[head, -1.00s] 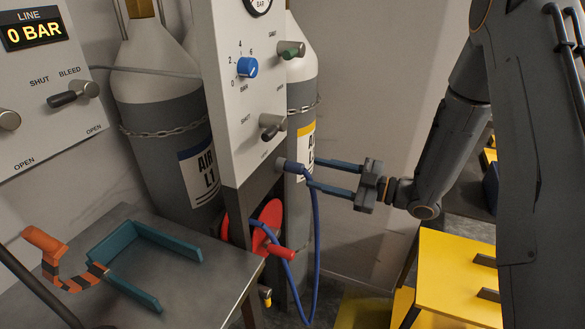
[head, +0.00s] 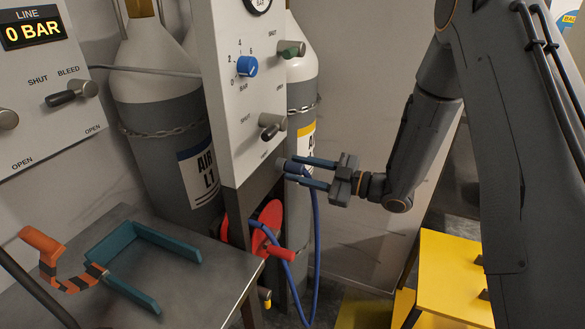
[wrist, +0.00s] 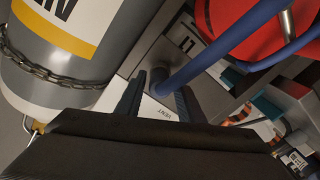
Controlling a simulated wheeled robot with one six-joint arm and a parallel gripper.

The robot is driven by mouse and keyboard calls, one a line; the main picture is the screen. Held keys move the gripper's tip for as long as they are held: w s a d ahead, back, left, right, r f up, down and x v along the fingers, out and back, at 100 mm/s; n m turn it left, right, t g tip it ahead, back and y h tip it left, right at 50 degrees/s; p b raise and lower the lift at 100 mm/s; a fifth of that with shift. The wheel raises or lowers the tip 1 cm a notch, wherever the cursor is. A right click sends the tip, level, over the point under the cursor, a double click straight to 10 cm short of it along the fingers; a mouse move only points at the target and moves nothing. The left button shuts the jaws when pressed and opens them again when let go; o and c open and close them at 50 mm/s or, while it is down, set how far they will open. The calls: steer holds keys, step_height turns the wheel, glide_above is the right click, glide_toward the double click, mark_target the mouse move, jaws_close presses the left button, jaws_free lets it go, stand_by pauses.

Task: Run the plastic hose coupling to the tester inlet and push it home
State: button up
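The blue hose coupling (head: 290,166) sits at the grey inlet fitting (head: 281,162) low on the right edge of the white tester panel (head: 243,130). It looks in line with the fitting; how deep it is seated I cannot tell. The blue hose (head: 316,235) hangs from it in a loop and runs to the red reel. My gripper (head: 291,168) has its two blue-grey fingers on either side of the coupling. In the wrist view my gripper (wrist: 158,90) shows its fingers apart, with the hose (wrist: 190,62) near the right finger and white surface showing between them.
The red reel (head: 267,222) with its handle is just below the panel. Gas cylinders (head: 160,100) stand behind. A yellow step (head: 450,275) is at lower right.

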jaws_close()
steer(key=shift+d, duration=0.1)
steer(key=shift+s+d, duration=0.15)
steer(key=shift+d, duration=0.15)
steer(key=shift+s+d, duration=0.1)
steer(key=shift+d, duration=0.2)
steer(key=shift+s+d, duration=0.15)
steer(key=shift+d, duration=0.2)
steer(key=shift+s+d, duration=0.1)
steer(key=shift+d, duration=0.2)
steer(key=shift+s+d, duration=0.1)
steer(key=shift+d, duration=0.25)
steer(key=shift+p+v, duration=0.35)
steer(key=shift+v, duration=0.65)
